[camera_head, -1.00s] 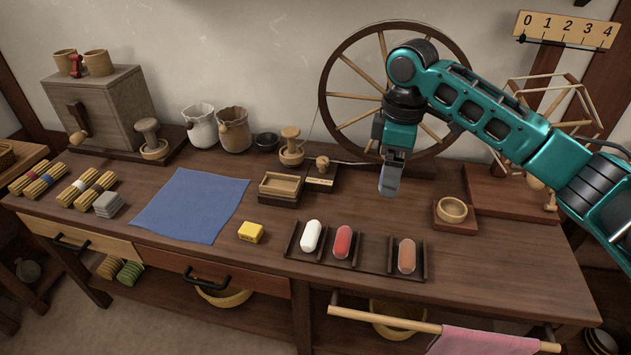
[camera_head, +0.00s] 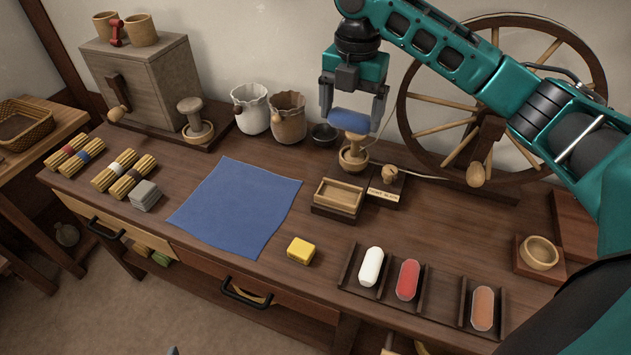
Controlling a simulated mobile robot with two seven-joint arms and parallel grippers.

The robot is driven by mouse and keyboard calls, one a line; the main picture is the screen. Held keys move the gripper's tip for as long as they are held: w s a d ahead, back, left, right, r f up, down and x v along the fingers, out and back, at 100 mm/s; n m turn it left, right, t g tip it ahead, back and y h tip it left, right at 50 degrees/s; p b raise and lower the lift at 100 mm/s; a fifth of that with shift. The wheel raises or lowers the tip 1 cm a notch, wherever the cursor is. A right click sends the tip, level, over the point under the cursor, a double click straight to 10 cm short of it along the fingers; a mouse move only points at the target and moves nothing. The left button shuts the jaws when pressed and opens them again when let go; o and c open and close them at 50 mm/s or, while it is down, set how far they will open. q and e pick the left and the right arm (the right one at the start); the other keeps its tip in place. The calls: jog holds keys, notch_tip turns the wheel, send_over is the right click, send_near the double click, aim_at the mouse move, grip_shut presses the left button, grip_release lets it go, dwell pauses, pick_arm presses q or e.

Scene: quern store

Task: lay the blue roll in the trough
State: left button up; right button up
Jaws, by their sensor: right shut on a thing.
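My right gripper (camera_head: 353,105) is shut on the blue roll (camera_head: 349,121), which lies crosswise between its fingers. The dark trough (camera_head: 386,293) is at the front right of the bench.
A yellow block (camera_head: 300,250), a blue cloth (camera_head: 237,207) and a wooden box (camera_head: 338,197) lie left of the trough. The spinning wheel (camera_head: 500,95) stands behind at the right. Two pouches (camera_head: 251,108) stand at the back. A small bowl (camera_head: 540,253) sits right of the trough.

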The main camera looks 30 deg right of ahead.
jog(key=shift+w+a+n, duration=0.1)
jog(key=shift+w+n, duration=0.2)
jog(key=shift+w, duration=0.05)
jog(key=shift+w+a+f, duration=0.1)
jog(key=shift+w+f, duration=0.1)
notch_tip(320, 180, down, 14)
jog(key=b, duration=0.3)
notch_tip(320, 180, down, 4)
jog(key=shift+s+f+b, duration=0.1)
jog(key=shift+f+b, duration=0.1)
jog(key=shift+b, duration=0.4)
pick_arm(q)
jog(key=shift+w+d+f, duration=0.65)
jog(key=shift+w+f, duration=0.05)
pick_arm(e)
jog(key=shift+f, duration=0.5)
jog(key=shift+f, duration=0.1)
jog(key=o, duration=0.8)
pick_arm(q)
jog(key=shift+s+f, duration=0.15)
jog(key=shift+s, duration=0.05)
